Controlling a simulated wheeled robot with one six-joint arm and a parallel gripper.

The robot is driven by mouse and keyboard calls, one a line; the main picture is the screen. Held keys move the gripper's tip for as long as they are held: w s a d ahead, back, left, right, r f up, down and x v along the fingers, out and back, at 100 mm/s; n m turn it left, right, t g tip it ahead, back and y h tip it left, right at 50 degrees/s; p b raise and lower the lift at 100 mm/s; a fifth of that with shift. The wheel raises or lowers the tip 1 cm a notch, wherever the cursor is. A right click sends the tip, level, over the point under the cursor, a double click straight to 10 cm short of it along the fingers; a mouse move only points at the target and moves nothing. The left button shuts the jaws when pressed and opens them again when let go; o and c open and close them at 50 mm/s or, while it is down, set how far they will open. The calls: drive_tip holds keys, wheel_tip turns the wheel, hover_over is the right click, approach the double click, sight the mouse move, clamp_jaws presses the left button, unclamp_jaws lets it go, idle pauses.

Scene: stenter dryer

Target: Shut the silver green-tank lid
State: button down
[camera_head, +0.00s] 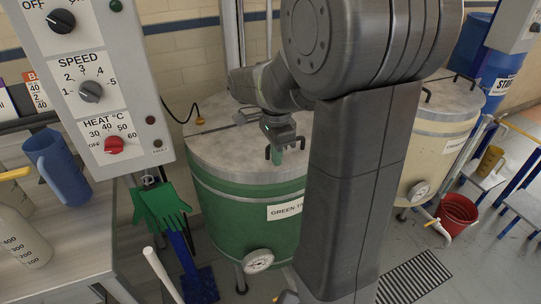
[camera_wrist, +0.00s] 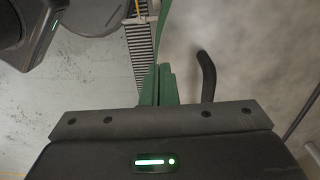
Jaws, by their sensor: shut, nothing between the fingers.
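The green tank (camera_head: 235,220) stands in the middle of the head view, with a label and a round gauge on its front. Its silver lid (camera_head: 225,155) lies about level across the top; I cannot tell whether it is fully seated. A dark bent lid handle (camera_head: 268,153) shows beside my gripper (camera_head: 277,157), which points down at the lid's front part. In the wrist view the green fingers of my gripper (camera_wrist: 162,75) are together and empty. The handle (camera_wrist: 207,75) stands just right of them, apart, over the grey lid (camera_wrist: 255,50). My arm hides the tank's right side.
A control panel (camera_head: 90,80) and green gloves (camera_head: 160,205) are at the left, near a table with a blue jug (camera_head: 58,165). A cream tank (camera_head: 435,140) stands to the right, with a red bucket (camera_head: 457,213) on the floor. A floor grate (camera_head: 415,280) lies in front.

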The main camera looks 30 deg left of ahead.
wheel_tip(320, 180, up, 12)
idle(0.3)
drive_tip(key=shift+f, duration=0.1)
wheel_tip(320, 180, down, 13)
drive_tip(key=shift+a+r+b, duration=0.1)
drive_tip(key=shift+b, duration=0.95)
drive_tip(key=shift+w+f, duration=0.1)
drive_tip(key=shift+f, duration=0.25)
drive_tip(key=shift+f+b, duration=0.35)
drive_tip(key=shift+b, duration=0.1)
drive_tip(key=shift+s+d, duration=0.2)
